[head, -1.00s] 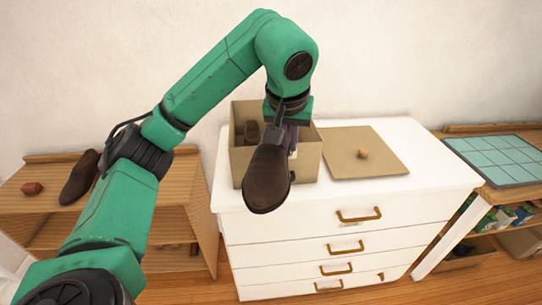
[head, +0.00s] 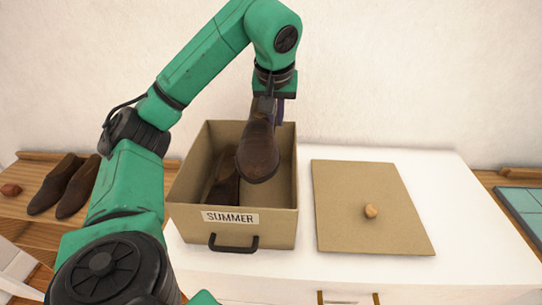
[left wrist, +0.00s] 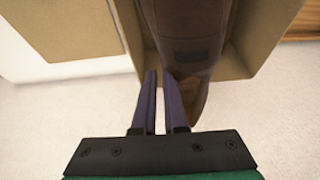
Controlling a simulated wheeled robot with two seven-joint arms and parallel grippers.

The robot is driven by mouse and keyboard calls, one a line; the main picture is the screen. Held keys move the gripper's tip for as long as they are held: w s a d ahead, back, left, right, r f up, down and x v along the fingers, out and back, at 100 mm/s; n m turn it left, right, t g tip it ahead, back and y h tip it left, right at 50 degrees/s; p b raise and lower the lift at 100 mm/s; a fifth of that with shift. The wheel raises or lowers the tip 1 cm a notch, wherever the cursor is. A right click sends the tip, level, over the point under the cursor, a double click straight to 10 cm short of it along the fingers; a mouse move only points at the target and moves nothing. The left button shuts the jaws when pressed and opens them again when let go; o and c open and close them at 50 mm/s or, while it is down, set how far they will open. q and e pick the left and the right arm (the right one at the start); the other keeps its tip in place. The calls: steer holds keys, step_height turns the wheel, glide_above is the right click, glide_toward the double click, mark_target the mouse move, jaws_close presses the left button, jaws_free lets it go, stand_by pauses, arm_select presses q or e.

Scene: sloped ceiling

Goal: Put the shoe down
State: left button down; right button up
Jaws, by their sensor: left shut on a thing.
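A dark brown shoe (head: 257,148) hangs toe-down from my left gripper (head: 266,103), which is shut on it. The held shoe is over the right part of an open tan box (head: 250,222) labelled SUMMER; I cannot tell whether its toe is below the rim. Another brown shoe (head: 222,180) stands inside the box on the left, partly hidden by the held one. In the left wrist view the purple fingers (left wrist: 160,92) are beside the held shoe (left wrist: 196,40), with box walls (left wrist: 268,25) around it. My right gripper is not in view.
The box stands on a white dresser (head: 470,235). The tan lid (head: 345,205) lies right of it, with a small brown knob (head: 371,211). A wooden shelf (head: 20,207) at left holds a pair of brown shoes (head: 60,186). A blue tiled panel (head: 525,212) is at right.

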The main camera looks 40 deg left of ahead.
arm_select(q)
step_height(320, 180, down, 2)
steer(key=shift+f+b, duration=0.15)
steer(key=shift+b, duration=0.55)
steer(key=s+f+b, duration=0.1)
steer(key=f, duration=0.1)
steer(key=s+f+b, duration=0.2)
steer(key=shift+s+f, duration=0.1)
steer(key=shift+s, duration=0.05)
steer(key=shift+w+f+b, duration=0.2)
steer(key=shift+f+b, duration=0.45)
steer(key=shift+f, duration=0.2)
steer(key=f, duration=1.1)
steer(key=shift+w, duration=0.4)
steer(key=c, duration=1)
jaws_free()
steer(key=shift+o, duration=0.2)
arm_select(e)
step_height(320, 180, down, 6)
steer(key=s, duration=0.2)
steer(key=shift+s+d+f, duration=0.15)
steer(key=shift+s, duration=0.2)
